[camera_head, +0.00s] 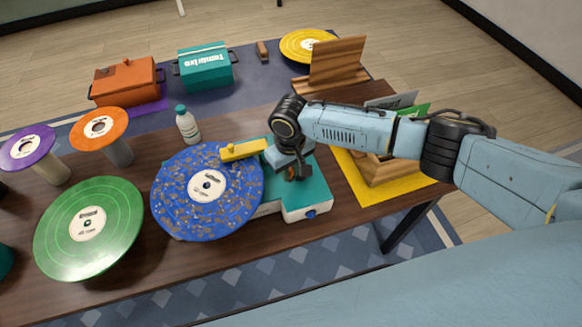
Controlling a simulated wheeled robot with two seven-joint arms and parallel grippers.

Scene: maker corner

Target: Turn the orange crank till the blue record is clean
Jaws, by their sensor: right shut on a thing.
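The blue record (207,190) lies flat on a teal cleaning machine (305,205) at the middle of the table. Brown specks cover much of its blue surface around the white label. A yellow arm (243,150) of the machine reaches over the record's far edge. My right gripper (298,172) comes in from the right and points down over the machine's right part. It is shut at the orange crank, which my gripper hides almost wholly. My left gripper is not in view.
A green record (88,228) is at the left, with purple (28,147) and orange (99,128) records on stands behind. A white bottle (188,127) stands behind the blue record. Orange (125,80) and teal (205,68) boxes stand farther back. A wooden rack (337,65) stands back right.

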